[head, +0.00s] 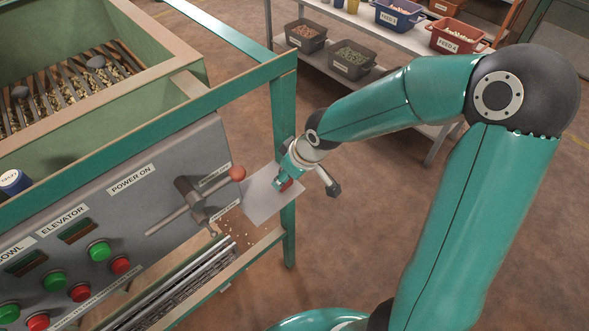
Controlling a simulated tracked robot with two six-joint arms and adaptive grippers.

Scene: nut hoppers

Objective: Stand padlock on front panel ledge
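My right gripper (300,175) is at the right end of the grey front panel (150,190), beside the green corner post. A small red thing (286,185) shows at its fingertips, in front of a pale flat plate (262,205). It may be the padlock, but it is too small and too covered to tell. I cannot tell whether the fingers are shut on it. The panel carries a lever with a red knob (237,173), several red and green buttons, and labels. No ledge can be clearly made out. My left gripper is not in view.
A green hopper (185,85) with a slatted grate holds nuts at the upper left. A metal chute or conveyor (175,290) runs below the panel. Feed bins stand on a shelf (345,40) behind. Open floor lies between.

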